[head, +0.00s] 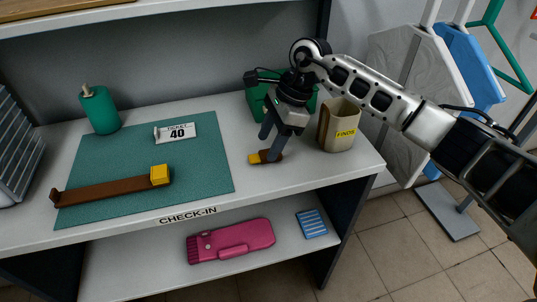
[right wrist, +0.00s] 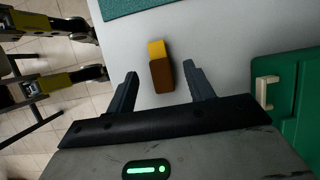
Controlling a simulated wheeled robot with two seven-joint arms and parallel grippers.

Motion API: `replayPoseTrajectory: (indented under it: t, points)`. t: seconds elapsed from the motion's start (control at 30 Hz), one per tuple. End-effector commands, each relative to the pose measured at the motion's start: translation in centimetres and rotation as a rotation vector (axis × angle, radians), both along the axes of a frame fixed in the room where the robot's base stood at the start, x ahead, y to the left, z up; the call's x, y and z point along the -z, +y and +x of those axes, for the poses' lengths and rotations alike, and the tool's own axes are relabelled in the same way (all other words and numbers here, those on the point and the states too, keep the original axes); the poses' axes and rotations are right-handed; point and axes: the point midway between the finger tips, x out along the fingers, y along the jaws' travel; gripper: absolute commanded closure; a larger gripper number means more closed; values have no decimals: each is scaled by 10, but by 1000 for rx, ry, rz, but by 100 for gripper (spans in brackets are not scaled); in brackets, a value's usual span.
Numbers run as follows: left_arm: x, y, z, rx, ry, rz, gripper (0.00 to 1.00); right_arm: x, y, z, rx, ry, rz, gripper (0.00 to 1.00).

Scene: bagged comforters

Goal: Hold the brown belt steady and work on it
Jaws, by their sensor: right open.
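The brown belt (head: 110,193) lies stretched across the green mat (head: 205,165) on the counter, with a dark end at the left. A yellow block (head: 160,174) sits at its right end. My right gripper (head: 269,148) is open, pointing down at a small brown and yellow piece (head: 257,159) on the bare counter right of the mat. In the right wrist view, this piece (right wrist: 161,77) shows between the open fingers, without clear contact. My left gripper is not in view.
A green cylinder (head: 100,109) and a "40" ticket holder (head: 176,132) stand at the back. A green case (head: 257,97) and a beige labelled bin (head: 339,128) are close to my right gripper. A pink case (head: 231,241) and a blue striped item (head: 311,224) lie on the lower shelf.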

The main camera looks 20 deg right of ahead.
Motion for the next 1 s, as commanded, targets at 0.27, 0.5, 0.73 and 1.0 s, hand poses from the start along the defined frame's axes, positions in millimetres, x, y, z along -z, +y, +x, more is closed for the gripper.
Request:
replayPoseTrajectory:
  t: [0.27,0.5,0.73,1.0]
  points:
    - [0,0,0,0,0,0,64,27,13,0,1,0,1,47]
    - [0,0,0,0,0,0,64,27,12,0,0,0,1,72]
    - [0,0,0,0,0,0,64,26,12,0,0,0,1,95]
    - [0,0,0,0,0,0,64,13,12,0,-2,-4,2,95]
